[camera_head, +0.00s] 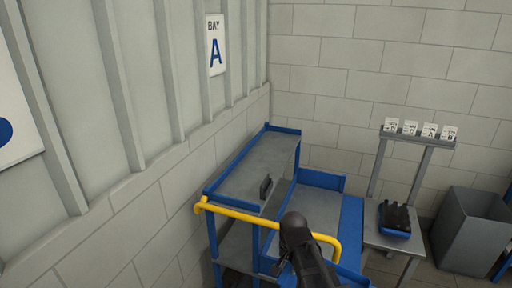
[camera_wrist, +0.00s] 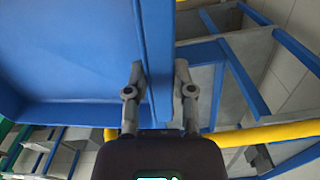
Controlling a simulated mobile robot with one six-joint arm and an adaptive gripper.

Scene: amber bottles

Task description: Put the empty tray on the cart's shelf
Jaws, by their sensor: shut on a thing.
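My gripper (camera_wrist: 157,82) is shut on one wall of the blue tray (camera_wrist: 70,60), a finger on each side of it. The tray fills the left of the wrist view, and the part of its inside that shows is bare. In the head view, a blue surface that looks like the tray (camera_head: 352,222) is just right of my dark arm, which hides the fingers. The cart has blue-rimmed grey shelves; its upper shelf (camera_head: 255,165) is clear apart from a small dark plate (camera_head: 265,187) at its right edge. The tray is beside the cart; whether they touch cannot be told.
The cart's yellow handle (camera_head: 245,215) runs across its near end, close to my arm. A small stand (camera_head: 385,240) at right holds a blue tray of dark bottles (camera_head: 396,218) below several label cards. A grey bin (camera_head: 470,230) is at far right. Walls close in behind and left.

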